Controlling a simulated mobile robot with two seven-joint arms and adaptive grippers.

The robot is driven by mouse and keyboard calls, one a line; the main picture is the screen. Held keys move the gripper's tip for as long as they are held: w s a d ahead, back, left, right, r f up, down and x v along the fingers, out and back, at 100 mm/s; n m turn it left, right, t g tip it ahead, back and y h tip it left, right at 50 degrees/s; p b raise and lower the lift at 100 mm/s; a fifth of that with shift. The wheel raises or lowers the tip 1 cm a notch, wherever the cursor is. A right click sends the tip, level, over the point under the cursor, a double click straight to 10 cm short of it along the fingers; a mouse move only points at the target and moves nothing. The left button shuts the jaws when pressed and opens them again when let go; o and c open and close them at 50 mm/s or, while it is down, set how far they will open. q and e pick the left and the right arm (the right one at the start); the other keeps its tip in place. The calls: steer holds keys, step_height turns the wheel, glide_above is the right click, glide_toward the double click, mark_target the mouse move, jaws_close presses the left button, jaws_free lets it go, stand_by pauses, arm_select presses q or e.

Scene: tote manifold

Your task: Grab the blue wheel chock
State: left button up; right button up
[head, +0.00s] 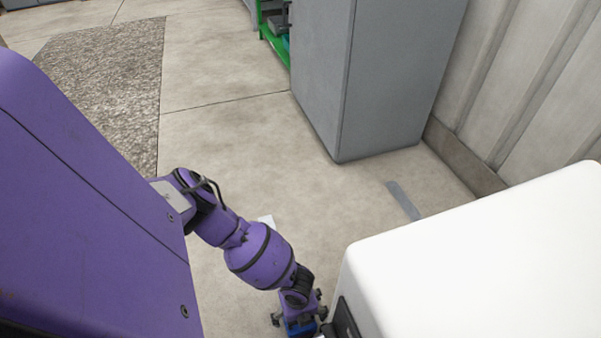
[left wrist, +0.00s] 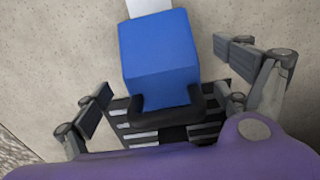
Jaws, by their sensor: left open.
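The blue wheel chock (left wrist: 158,50) is a blue block with a dark base or handle at its near end, seen in the left wrist view. A small part of its blue shows low in the head view (head: 301,328). My left gripper (left wrist: 170,75) is open, with one finger on each side of the chock and a gap on both sides. In the head view my left gripper (head: 299,318) reaches down near the floor at the bottom edge. My right gripper is not in view.
My white base fills the lower right of the head view. A grey cabinet (head: 372,75) stands at the back on the concrete floor (head: 230,110), by a ribbed wall (head: 530,80). A rough grey mat (head: 105,85) lies at the upper left.

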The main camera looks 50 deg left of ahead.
arm_select(q)
steer(key=shift+f, duration=0.9)
steer(key=shift+w+r, duration=0.1)
steer(key=c, duration=1.4)
steer(key=shift+c, duration=0.6)
steer(key=shift+r, duration=0.15)
